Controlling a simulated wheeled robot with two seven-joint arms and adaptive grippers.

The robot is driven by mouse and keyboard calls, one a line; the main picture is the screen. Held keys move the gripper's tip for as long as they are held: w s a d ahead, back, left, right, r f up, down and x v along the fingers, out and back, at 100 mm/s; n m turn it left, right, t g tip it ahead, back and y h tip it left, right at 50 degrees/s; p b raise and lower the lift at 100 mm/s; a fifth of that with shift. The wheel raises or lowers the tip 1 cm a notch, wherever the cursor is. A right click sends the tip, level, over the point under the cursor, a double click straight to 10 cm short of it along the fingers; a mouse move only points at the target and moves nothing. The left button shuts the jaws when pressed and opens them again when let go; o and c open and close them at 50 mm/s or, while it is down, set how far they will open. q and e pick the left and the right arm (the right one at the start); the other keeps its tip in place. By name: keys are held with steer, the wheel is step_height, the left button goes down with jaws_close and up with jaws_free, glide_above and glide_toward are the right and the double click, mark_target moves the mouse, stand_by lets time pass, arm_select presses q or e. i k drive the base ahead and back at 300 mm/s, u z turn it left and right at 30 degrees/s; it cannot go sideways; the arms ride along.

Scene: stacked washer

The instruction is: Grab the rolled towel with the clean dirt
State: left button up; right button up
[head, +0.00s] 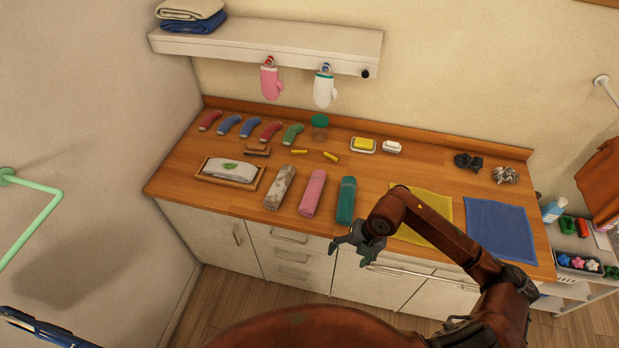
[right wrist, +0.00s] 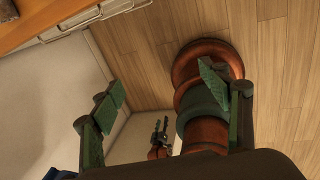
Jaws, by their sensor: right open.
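Three rolled towels lie side by side near the counter's front edge in the head view. The left one is a beige towel with brown stains (head: 280,187), the middle one is pink (head: 313,192), the right one teal (head: 346,200). My right gripper (head: 349,250) is open and empty, in front of the counter edge, below and apart from the teal roll. In the right wrist view my right gripper (right wrist: 160,88) has its fingers wide apart above the floor. A small dark gripper, seemingly my left (right wrist: 160,132), shows between them, too small to read.
The wooden counter (head: 230,170) holds a tray with a folded cloth (head: 228,172), several coloured socks, a jar (head: 320,127), soaps, a yellow cloth (head: 420,212) and a blue cloth (head: 499,228). A wall shelf (head: 280,44) with hanging mitts overhangs the back.

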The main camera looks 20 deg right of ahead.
mark_target(310, 200)
steer(key=i, duration=1.05)
